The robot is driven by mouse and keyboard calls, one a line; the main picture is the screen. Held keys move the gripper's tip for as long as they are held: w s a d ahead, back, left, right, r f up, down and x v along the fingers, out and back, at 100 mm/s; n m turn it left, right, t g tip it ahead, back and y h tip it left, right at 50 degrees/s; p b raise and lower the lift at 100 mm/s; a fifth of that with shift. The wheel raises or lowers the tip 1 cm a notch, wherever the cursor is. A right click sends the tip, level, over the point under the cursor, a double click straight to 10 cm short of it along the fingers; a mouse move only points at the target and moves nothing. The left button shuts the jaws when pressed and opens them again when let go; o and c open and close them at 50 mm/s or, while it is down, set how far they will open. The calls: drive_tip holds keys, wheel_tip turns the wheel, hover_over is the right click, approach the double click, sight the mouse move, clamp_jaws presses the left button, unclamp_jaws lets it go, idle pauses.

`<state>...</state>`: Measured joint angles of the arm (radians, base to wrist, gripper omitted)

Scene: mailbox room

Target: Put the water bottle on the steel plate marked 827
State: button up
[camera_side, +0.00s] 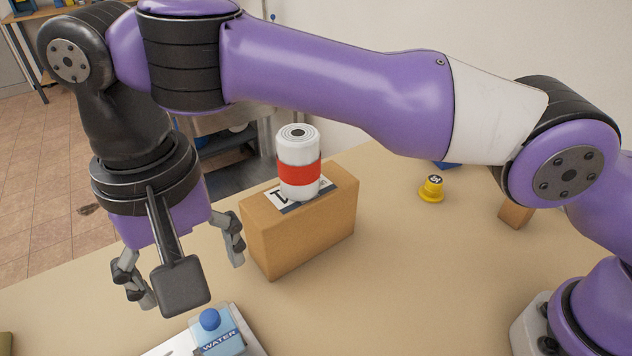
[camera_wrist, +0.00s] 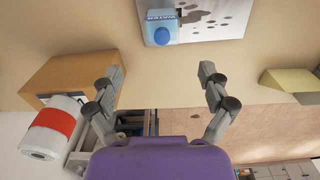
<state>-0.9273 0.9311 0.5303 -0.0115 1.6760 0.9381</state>
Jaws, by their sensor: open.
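The water bottle (camera_side: 218,338) is a light blue block with a "WATER" label and a round blue cap. It stands upright on a pale steel plate (camera_side: 256,347) at the bottom of the side view, partly cut off. In the wrist view the bottle (camera_wrist: 159,28) is at the top, on the left end of the plate (camera_wrist: 222,22). Dark marks show on the plate, but I cannot read a number. My gripper (camera_side: 187,277) is open and empty, above the table and apart from the bottle, with its fingers spread wide.
A cardboard box (camera_side: 310,230) stands beside my gripper, with a white and red can (camera_side: 299,150) on top. A yellow knob-like object (camera_side: 432,188) and a small brown block (camera_side: 514,214) lie farther right. The table (camera_side: 400,290) in front of the box is clear.

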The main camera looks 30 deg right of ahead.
drive_tip(key=w+d+r+t+y, duration=0.15)
drive_tip(key=d+r, duration=0.25)
drive_tip(key=d, duration=0.6)
drive_tip(key=w+d+r+t, duration=0.1)
drive_tip(key=w+d+r, duration=0.25)
drive_tip(key=d, duration=0.55)
drive_tip(key=s+d+f+t, duration=0.1)
drive_tip(key=s+d+f, duration=0.1)
drive_tip(key=s+d, duration=0.3)
drive_tip(key=s+d+f+t+h, duration=0.1)
drive_tip(key=s+d+f+t, duration=0.1)
drive_tip(key=s+d, duration=0.4)
drive_tip(key=d+f, duration=0.1)
drive_tip(key=d, duration=0.4)
drive_tip(key=shift+s+d+f, duration=0.2)
drive_tip(key=shift+d+f, duration=0.1)
drive_tip(key=shift+d, duration=0.05)
